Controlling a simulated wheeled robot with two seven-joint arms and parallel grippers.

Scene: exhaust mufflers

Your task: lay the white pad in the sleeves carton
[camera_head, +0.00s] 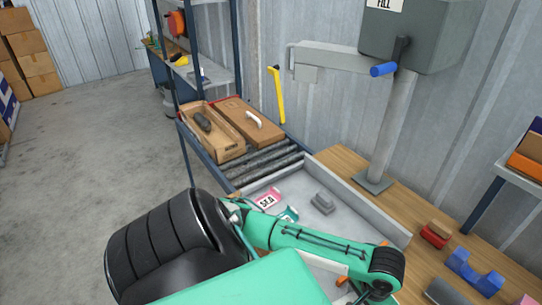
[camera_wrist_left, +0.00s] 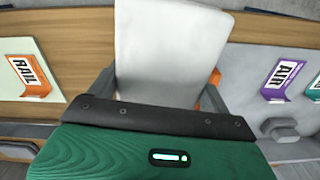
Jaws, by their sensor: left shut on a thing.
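In the left wrist view my left gripper (camera_wrist_left: 160,92) is shut on the white pad (camera_wrist_left: 168,45), which stands up between grey fingers with orange at one side. Two brown cartons sit on the rollers at the back: an open one (camera_head: 222,150) with a dark object inside, and a closed-looking one (camera_head: 250,110) with a small white piece on top. I cannot read which is the sleeves carton. My right gripper is not in view.
The grey tray (camera_head: 360,222) holds a pink SEA card (camera_head: 267,198), a teal card (camera_head: 288,214) and a grey block (camera_head: 322,203). A grey post (camera_head: 390,130) rises behind it. Red (camera_head: 434,236) and blue (camera_head: 472,270) holders stand right. The wrist view shows RAIL (camera_wrist_left: 29,77) and AIR (camera_wrist_left: 284,77) cards.

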